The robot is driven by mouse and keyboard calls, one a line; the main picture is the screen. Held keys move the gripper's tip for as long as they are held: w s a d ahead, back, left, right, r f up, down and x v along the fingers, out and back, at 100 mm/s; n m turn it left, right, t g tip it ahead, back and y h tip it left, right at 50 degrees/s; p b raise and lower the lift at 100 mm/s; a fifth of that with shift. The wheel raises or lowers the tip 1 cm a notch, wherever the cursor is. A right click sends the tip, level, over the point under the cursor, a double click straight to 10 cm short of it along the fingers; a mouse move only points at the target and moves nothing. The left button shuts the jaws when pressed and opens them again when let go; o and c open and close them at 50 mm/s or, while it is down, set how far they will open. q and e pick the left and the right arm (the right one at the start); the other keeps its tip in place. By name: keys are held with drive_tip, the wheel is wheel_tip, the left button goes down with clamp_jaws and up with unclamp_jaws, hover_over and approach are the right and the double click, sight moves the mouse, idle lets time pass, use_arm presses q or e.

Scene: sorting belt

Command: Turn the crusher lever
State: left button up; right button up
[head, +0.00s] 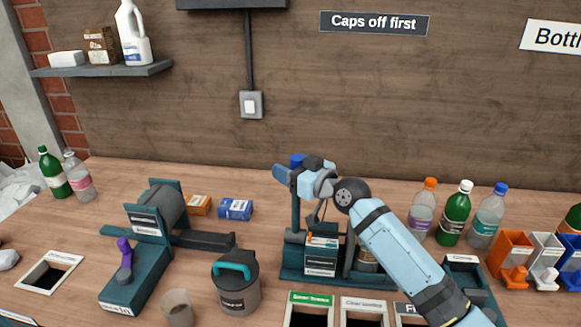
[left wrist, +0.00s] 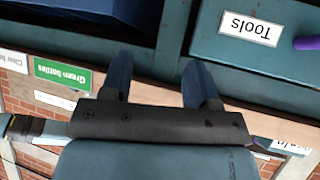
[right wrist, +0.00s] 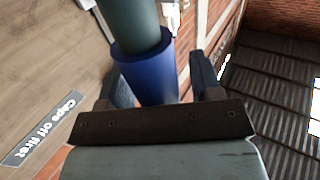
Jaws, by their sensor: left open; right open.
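The crusher lever appears to be the upright teal post (head: 296,210) with a blue grip (head: 297,159), standing at the left of a teal base in the middle of the bench. My right gripper (head: 293,169) is at the top of this post, its arm coming from the lower right. In the right wrist view the blue grip (right wrist: 150,78) lies between the open fingers (right wrist: 162,82), nearer the left one; contact cannot be told. My left gripper (left wrist: 158,75) is open and empty before a teal drawer front (left wrist: 225,60) labelled Tools. It is outside the head view.
A drum machine (head: 160,205) with a purple handle (head: 124,252) stands left. A grey bin with a teal handle (head: 234,285) and a cup (head: 177,307) stand in front. Several bottles (head: 455,214) and coloured holders (head: 511,257) stand right. Labelled openings (head: 308,312) line the front.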

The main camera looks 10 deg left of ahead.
clamp_jaws()
use_arm(q)
drive_tip(key=shift+t+h, duration=0.3)
drive_tip(key=shift+t, duration=0.1)
drive_tip(key=f+b, duration=0.1)
drive_tip(key=b, duration=0.2)
drive_tip(key=f+b, duration=0.1)
drive_tip(key=b, duration=0.2)
drive_tip(key=d+f+b, duration=0.1)
drive_tip(key=f+b, duration=0.1)
drive_tip(key=b, duration=0.2)
drive_tip(key=shift+w, duration=0.4)
use_arm(e)
drive_tip(key=s+f+n+y, duration=0.3)
drive_tip(key=s+n, duration=0.4)
drive_tip(key=s, duration=0.5)
drive_tip(key=shift+f+t+y, duration=0.15)
drive_tip(key=shift+t+y, duration=0.15)
drive_tip(key=shift+y, duration=0.2)
use_arm(q)
drive_tip(key=shift+f, duration=0.1)
drive_tip(key=shift+f, duration=0.15)
use_arm(e)
unclamp_jaws()
drive_tip(key=shift+d, duration=0.1)
